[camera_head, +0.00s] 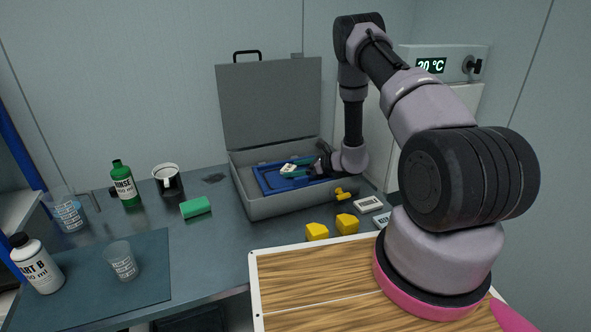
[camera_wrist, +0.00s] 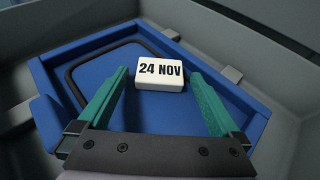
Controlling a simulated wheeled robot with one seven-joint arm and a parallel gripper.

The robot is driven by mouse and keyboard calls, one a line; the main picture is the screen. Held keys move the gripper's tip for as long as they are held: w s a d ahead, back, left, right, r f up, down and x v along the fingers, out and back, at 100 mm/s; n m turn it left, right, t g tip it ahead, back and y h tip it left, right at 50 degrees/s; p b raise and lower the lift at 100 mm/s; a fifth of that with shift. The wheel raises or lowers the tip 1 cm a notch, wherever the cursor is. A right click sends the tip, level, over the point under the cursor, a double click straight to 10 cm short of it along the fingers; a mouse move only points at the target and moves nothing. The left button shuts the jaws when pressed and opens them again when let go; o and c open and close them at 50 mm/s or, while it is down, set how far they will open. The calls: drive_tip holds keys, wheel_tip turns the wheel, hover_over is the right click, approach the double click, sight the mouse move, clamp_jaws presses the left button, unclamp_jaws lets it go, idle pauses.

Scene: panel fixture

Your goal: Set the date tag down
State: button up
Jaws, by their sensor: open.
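The date tag (camera_wrist: 160,73) is a small white block reading "24 NOV". In the wrist view it lies on the blue tray (camera_wrist: 218,94), between and just beyond the green fingertips of my gripper (camera_wrist: 158,82). The fingers are spread, with gaps visible beside the tag. In the head view the tag (camera_head: 288,168) shows as a small white piece beside my gripper (camera_head: 298,168), over the blue tray (camera_head: 268,184) inside the open grey case (camera_head: 285,207). Whether the tag touches the tray floor all round is hard to tell.
The case lid (camera_head: 268,105) stands up behind. Yellow blocks (camera_head: 317,232) and a white label block (camera_head: 368,204) sit in front of the case. A green block (camera_head: 196,207), a mug (camera_head: 168,182) and a green bottle (camera_head: 123,184) stand left. The case walls surround my gripper.

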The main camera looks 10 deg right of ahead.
drive_tip(key=shift+d+r, duration=0.1)
drive_tip(key=shift+r, duration=0.1)
drive_tip(key=v, duration=1.1)
drive_tip(key=shift+s+d+r, duration=0.2)
drive_tip(key=shift+s+d, duration=0.05)
drive_tip(key=shift+s, duration=0.05)
drive_tip(key=s+a+r+n+g, duration=0.2)
drive_tip(key=s+a+r+n, duration=0.1)
drive_tip(key=r, duration=0.5)
drive_tip(key=s+a+r+n+g, duration=0.2)
drive_tip(key=s+r+n, duration=0.15)
drive_tip(key=r, duration=0.55)
drive_tip(key=s+a+r+n+g, duration=0.1)
drive_tip(key=s+a+r+n, duration=0.2)
drive_tip(key=r, duration=0.5)
drive_tip(key=s+d+r+n+t+h, duration=0.2)
drive_tip(key=s+r+n+h, duration=0.2)
drive_tip(key=s+r, duration=0.5)
drive_tip(key=s+d+r+n+t+h, duration=0.2)
drive_tip(key=s+r+n+h, duration=0.3)
drive_tip(key=s, duration=0.6)
wheel_tip(320, 180, up, 4)
drive_tip(key=shift+d+f+n, duration=0.1)
drive_tip(key=shift+d+n, duration=0.3)
drive_tip(key=shift+n, duration=0.75)
drive_tip(key=shift+c, duration=0.3)
